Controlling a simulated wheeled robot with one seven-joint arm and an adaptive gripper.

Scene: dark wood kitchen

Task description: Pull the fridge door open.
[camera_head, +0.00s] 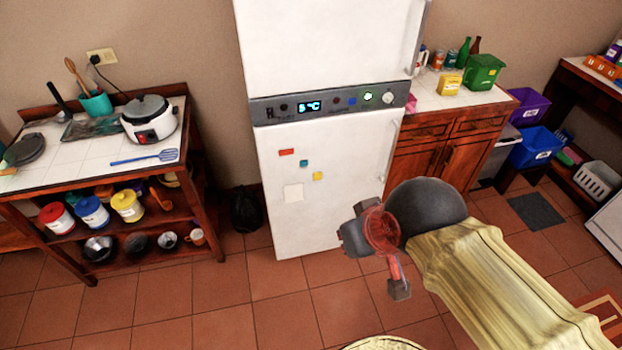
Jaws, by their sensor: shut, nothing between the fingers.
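The white fridge (285,222) stands against the back wall in the centre. A grey panel with a lit display crosses it between its upper door (320,45) and lower door (330,155), and both doors look closed. A slim vertical handle (420,35) runs along the upper door's right edge. Another handle (393,150) runs along the lower door's right edge. My gripper (353,238) is shut and empty, at the lower right front of the fridge in the picture. It overlaps the lower door's bottom corner; whether it touches the door is unclear.
A tiled wooden counter (50,155) with a cooker stands left of the fridge. A wooden cabinet (450,135) adjoins on the right, with bins (533,147) beyond it. A dark bin (246,208) stands by the fridge's left side.

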